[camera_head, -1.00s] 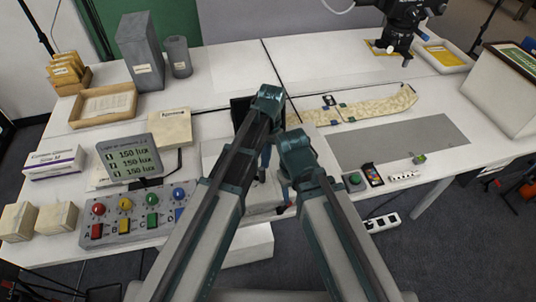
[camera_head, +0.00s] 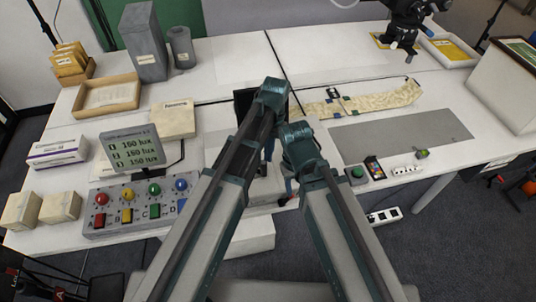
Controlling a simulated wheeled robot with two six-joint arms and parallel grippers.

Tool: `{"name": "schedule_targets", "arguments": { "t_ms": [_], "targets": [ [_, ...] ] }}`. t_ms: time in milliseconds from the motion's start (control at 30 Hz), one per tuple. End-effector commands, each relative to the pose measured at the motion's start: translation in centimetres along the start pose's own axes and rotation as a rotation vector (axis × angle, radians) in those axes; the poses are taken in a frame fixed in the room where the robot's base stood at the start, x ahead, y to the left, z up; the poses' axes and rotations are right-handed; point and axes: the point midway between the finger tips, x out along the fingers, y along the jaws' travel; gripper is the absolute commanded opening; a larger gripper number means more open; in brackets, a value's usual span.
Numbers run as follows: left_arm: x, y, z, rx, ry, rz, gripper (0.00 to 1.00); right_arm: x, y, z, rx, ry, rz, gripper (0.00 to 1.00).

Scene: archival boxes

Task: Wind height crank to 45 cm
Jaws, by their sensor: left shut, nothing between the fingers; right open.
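The height crank cannot be clearly made out; my arms cover the middle front of the table. A small red and black part (camera_head: 286,200) shows at the front edge beside my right gripper (camera_head: 288,186), which is open and mostly hidden behind its own arm. My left gripper (camera_head: 267,151) is shut and empty, higher in the picture, partly hidden between the arms. A pale unit (camera_head: 239,195) lies under the arms at the table front. No height reading in cm is legible.
A lux display (camera_head: 131,152) stands behind a box with coloured knobs and buttons (camera_head: 139,206) at left. The grey mat (camera_head: 405,135) is clear.

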Motion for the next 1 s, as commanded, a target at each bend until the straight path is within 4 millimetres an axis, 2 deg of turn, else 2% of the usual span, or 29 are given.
{"name": "schedule_targets", "arguments": {
  "t_ms": [200,300,700,833,1000],
  "targets": [
    [-0.8,-0.3,-3.6,-0.002,0.004,0.0,0.0,0.0,0.0,0.0,0.0,0.0,0.0,0.5],
    [-3.1,-0.2,-2.8,-0.001,0.005,0.0,0.0,-2.4,0.2,0.1,0.0,0.0,0.0,0.5],
    [-9.3,-0.1,-2.7,-0.001,0.006,0.0,0.0,-8.3,0.8,0.5,0.0,0.0,0.0,0.5],
    [-10.4,0.0,-2.8,-0.001,0.006,0.0,0.0,-9.4,0.9,0.6,0.0,0.0,0.0,0.5],
    [-10.8,0.0,-2.8,-0.001,0.006,0.0,0.0,-9.7,0.9,0.6,0.0,0.0,0.0,0.5]
  ]
}}
